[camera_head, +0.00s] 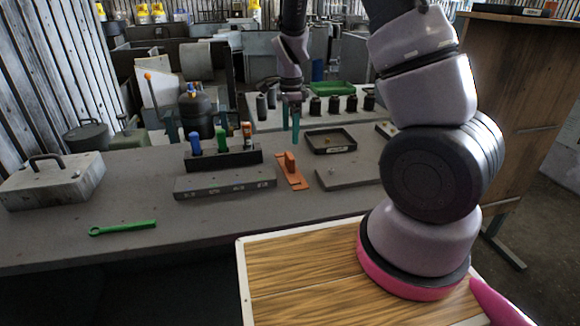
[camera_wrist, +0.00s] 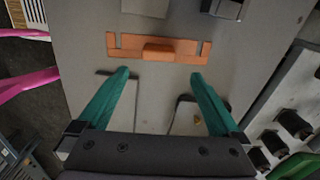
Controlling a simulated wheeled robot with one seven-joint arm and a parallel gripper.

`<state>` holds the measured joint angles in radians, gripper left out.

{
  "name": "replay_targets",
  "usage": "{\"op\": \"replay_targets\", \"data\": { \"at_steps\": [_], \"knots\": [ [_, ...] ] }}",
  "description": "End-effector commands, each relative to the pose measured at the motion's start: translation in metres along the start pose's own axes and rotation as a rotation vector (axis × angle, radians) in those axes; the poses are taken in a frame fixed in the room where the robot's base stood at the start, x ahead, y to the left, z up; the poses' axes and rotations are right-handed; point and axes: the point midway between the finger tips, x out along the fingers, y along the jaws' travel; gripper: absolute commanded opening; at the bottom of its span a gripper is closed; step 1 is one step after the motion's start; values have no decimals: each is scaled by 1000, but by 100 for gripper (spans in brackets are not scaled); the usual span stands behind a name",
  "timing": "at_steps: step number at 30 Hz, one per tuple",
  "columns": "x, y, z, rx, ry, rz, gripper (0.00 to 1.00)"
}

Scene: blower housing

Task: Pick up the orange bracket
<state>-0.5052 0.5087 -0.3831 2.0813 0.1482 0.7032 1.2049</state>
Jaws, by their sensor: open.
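The orange bracket (camera_head: 292,172) lies flat on the grey workbench, with a small raised block at its middle. In the wrist view the orange bracket (camera_wrist: 185,50) lies crosswise, just beyond the fingertips, with a notch near each end. My gripper (camera_head: 290,122) hangs over the bench with its two teal fingers pointing down, behind the bracket in the head view. In the wrist view my gripper (camera_wrist: 158,74) is open and nothing is between its fingers. The whole bracket shows there, apart from the fingers.
A grey block (camera_head: 225,183) and a dark rack (camera_head: 222,159) with coloured-handled tools stand left of the bracket. A black tray (camera_head: 331,140) and a flat grey plate (camera_head: 350,174) lie to its right. A green wrench (camera_head: 122,228) lies at the front left. Black cylinders (camera_head: 333,105) stand behind.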

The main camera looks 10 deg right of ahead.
Motion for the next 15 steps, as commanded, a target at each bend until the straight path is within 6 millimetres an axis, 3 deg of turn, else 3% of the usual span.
{"op": "replay_targets", "data": {
  "at_steps": [6,15],
  "knots": [
    [36,1,-1,6,4,7,100],
    [64,1,0,4,4,5,100]
  ]
}}
